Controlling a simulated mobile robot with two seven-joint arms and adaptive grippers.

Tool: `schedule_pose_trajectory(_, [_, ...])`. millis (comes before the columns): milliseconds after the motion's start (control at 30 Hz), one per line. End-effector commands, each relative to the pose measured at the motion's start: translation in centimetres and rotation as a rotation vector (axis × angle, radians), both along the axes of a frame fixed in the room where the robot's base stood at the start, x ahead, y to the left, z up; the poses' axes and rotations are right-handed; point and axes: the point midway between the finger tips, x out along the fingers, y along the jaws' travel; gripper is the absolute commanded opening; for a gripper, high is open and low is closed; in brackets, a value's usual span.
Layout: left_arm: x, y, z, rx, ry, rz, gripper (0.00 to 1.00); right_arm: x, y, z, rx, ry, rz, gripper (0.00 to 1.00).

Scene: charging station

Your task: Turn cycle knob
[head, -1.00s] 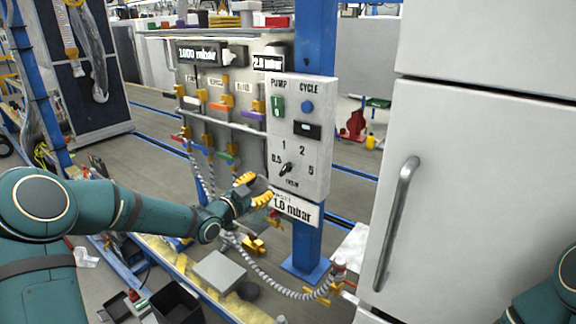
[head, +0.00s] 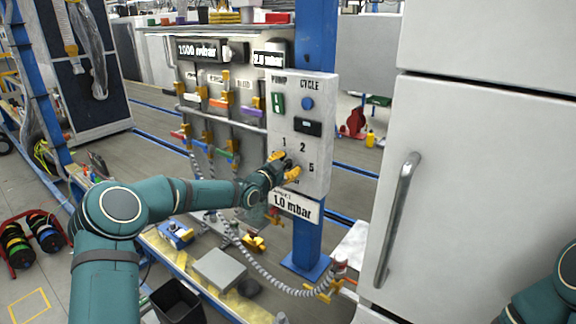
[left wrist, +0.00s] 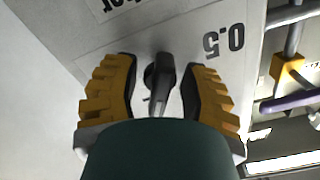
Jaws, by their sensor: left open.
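The control panel (head: 312,110) is a light grey box on a blue post, with a green PUMP switch (head: 278,104), a blue CYCLE button (head: 307,103) and a dial marked 1, 2, 5. The dark knob (left wrist: 160,80) shows in the left wrist view between my finger pads, with the 0.5 mark to its right. In the head view my gripper mostly covers the knob. My left gripper (head: 284,165) is open, with one yellow-backed finger on each side of the knob; a gap shows on both sides. My right gripper is not in view.
A sign reading 1.0 mbar (head: 296,206) hangs just below the panel. Valves and pipes (head: 220,103) stand left of it. A white cabinet with a long handle (head: 397,220) stands close on the right. A grey hose (head: 270,280) runs low in front.

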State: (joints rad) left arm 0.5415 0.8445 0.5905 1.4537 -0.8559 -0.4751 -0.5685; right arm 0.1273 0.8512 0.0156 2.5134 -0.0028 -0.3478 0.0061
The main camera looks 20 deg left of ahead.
Motion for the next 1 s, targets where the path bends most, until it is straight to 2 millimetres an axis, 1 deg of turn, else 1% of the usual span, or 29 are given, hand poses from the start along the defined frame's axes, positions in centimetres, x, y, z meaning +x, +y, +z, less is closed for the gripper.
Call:
schedule_pose_trajectory(300, [0.17, -0.11, -0.02, 0.000, 0.000, -0.001, 0.44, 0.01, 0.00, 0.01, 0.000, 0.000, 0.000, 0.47])
schedule_pose_trajectory(333, [0.17, -0.11, -0.02, 0.000, 0.000, -0.001, 0.39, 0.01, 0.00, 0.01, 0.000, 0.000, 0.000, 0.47])
schedule_pose_trajectory(367, [0.17, -0.10, -0.02, 0.000, 0.000, -0.001, 0.29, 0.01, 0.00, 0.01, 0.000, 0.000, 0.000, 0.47])
schedule_pose_trajectory(400, [0.17, -0.09, -0.03, 0.000, 0.000, -0.001, 0.15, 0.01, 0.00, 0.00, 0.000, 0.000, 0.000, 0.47])
schedule_pose_trajectory(433, [0.17, -0.09, -0.03, 0.000, 0.000, -0.001, 0.04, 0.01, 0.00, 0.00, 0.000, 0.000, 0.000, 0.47])
schedule_pose_trajectory(467, [0.17, -0.09, -0.03, 0.000, 0.000, -0.001, 0.00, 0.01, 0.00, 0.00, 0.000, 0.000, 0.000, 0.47])
schedule_pose_trajectory(767, [0.16, -0.08, -0.02, -0.019, 0.007, 0.000, 0.00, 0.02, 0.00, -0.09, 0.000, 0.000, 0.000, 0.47])
schedule_pose_trajectory(1000, [0.16, -0.05, -0.06, -0.118, 0.043, 0.000, 0.00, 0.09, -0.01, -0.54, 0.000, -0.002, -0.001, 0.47])
